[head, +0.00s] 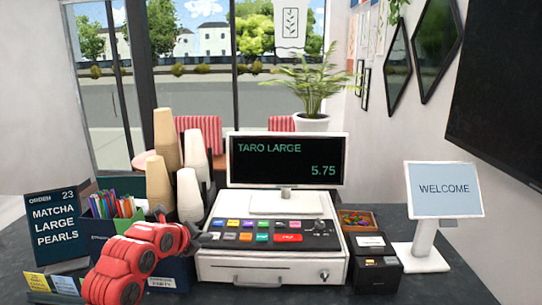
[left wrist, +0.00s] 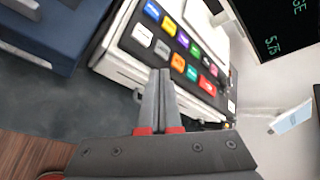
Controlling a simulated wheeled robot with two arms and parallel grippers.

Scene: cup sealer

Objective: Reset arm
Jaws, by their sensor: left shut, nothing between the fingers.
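My left arm comes in from the lower left of the head view with red links. Its dark gripper (head: 204,239) is beside the left front edge of the cash register (head: 270,267). In the left wrist view the two grey fingers (left wrist: 160,75) are together, with nothing between them. They overlap the register's colored keys (left wrist: 180,62) in that view, and I cannot tell whether they touch. My right gripper is in neither view.
Stacked cups (head: 189,192) stand behind my left arm. An order sign (head: 54,222) and a pen holder (head: 117,213) are at left. A display (head: 286,160), a black printer (head: 377,274) and a welcome screen (head: 443,190) stand to the right.

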